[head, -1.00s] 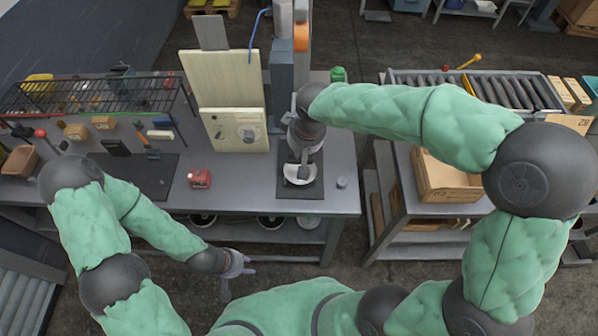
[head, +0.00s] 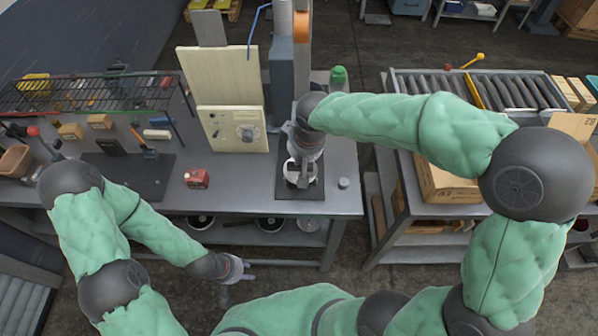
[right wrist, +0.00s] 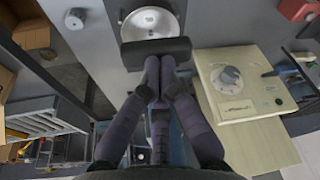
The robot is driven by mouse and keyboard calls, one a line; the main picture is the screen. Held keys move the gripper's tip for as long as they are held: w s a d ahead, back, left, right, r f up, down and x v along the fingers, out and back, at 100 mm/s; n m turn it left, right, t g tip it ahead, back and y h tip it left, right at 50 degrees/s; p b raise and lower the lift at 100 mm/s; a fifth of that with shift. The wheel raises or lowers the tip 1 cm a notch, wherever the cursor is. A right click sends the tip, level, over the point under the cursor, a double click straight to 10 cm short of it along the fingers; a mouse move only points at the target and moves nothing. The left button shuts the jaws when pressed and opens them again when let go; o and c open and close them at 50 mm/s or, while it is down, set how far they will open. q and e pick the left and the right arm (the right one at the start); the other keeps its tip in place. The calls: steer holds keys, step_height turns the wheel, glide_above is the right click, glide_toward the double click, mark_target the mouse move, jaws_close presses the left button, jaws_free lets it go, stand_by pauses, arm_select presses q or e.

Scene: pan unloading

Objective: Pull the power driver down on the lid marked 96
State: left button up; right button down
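The power driver shows in the head view as a blue-grey column (head: 283,85) with an orange part (head: 301,27) at its top. A dark crossbar (right wrist: 157,52), which looks like its handle, is in the right wrist view. My right gripper (head: 303,160) is over the dark mat; its fingers (right wrist: 159,68) are drawn together at the bar's near edge. The bar hides part of their hold. The round silvery lid (right wrist: 152,20) lies beyond the bar; its number is too small to read surely. My left gripper (head: 247,271) hangs empty before the bench, fingers apart.
A cream panel with a dial (head: 240,130) stands left of the column and shows beside my fingers in the right wrist view (right wrist: 237,85). A red block (head: 196,179) and a small grey knob (head: 344,183) sit on the bench. A roller conveyor (head: 500,90) is at right.

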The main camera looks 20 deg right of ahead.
steer(key=shift+s+f+b, duration=0.15)
steer(key=shift+f+b, duration=1.8)
steer(key=shift+f, duration=0.85)
steer(key=shift+r, duration=0.25)
steer(key=shift+f+b, duration=0.5)
steer(key=shift+f, duration=0.1)
step_height(320, 180, up, 27)
steer(key=p, duration=1.9)
stand_by(1.8)
